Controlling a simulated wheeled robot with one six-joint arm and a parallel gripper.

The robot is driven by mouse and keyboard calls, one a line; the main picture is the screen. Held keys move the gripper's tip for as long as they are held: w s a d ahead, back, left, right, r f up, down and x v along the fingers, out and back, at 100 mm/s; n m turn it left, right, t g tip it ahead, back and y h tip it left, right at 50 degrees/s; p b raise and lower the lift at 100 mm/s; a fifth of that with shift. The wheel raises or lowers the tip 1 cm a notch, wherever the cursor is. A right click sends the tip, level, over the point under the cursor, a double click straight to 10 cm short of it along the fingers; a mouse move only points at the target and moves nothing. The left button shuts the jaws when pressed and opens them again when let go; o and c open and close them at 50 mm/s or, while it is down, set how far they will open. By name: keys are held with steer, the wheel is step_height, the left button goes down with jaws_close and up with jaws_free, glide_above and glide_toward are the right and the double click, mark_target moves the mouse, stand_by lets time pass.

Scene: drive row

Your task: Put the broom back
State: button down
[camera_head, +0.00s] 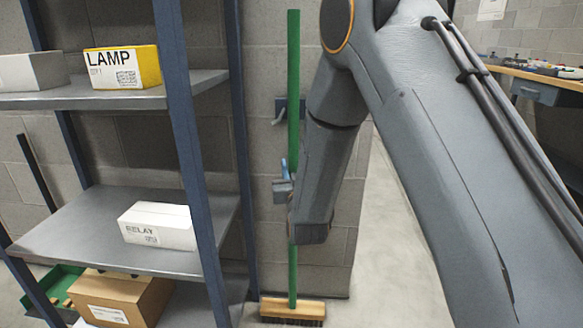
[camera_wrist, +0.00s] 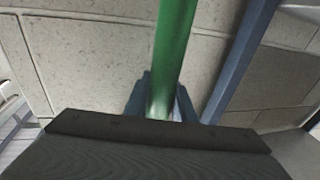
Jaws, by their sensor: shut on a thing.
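The broom (camera_head: 293,80) has a long green handle and a wooden head with dark bristles. It stands upright in front of the grey block wall in the head view, its head at floor level. A dark wall bracket (camera_head: 281,108) sits beside the upper handle. My gripper (camera_head: 284,190) is at the handle below the bracket, partly hidden by my arm. In the wrist view the green handle (camera_wrist: 174,50) runs down between the blue fingers of my gripper (camera_wrist: 162,108), which are shut on it. Whether the handle sits inside the bracket I cannot tell.
A metal shelf rack (camera_head: 188,150) with blue posts stands close on the left. It holds a yellow LAMP box (camera_head: 122,68), a white RELAY box (camera_head: 158,226) and a cardboard box (camera_head: 122,298). A workbench (camera_head: 540,80) stands at the back right. Floor shows clear right of the wall.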

steer(key=c, duration=1.5)
jaws_free()
steer(key=shift+r, duration=0.15)
steer(key=s+a+f+n+g+p, duration=0.1)
steer(key=s+f+g, duration=0.3)
steer(key=s, duration=0.7)
steer(key=s+a+f+n+g+p, duration=0.1)
steer(key=s+a+g, duration=0.1)
steer(key=s+g, duration=0.65)
steer(key=s+d+r+g+h, duration=0.1)
steer(key=s+d+g, duration=0.1)
steer(key=s, duration=0.6)
steer(key=s+d+n+g+h, duration=0.1)
steer(key=s+d+g, duration=0.1)
steer(key=s, duration=0.6)
steer(key=s+d+r+n+g+h, duration=0.1)
steer(key=s+d, duration=0.3)
steer(key=s, duration=0.5)
steer(key=shift+s+d+r+g, duration=0.1)
steer(key=shift+d+r+g, duration=0.25)
steer(key=shift+g, duration=0.2)
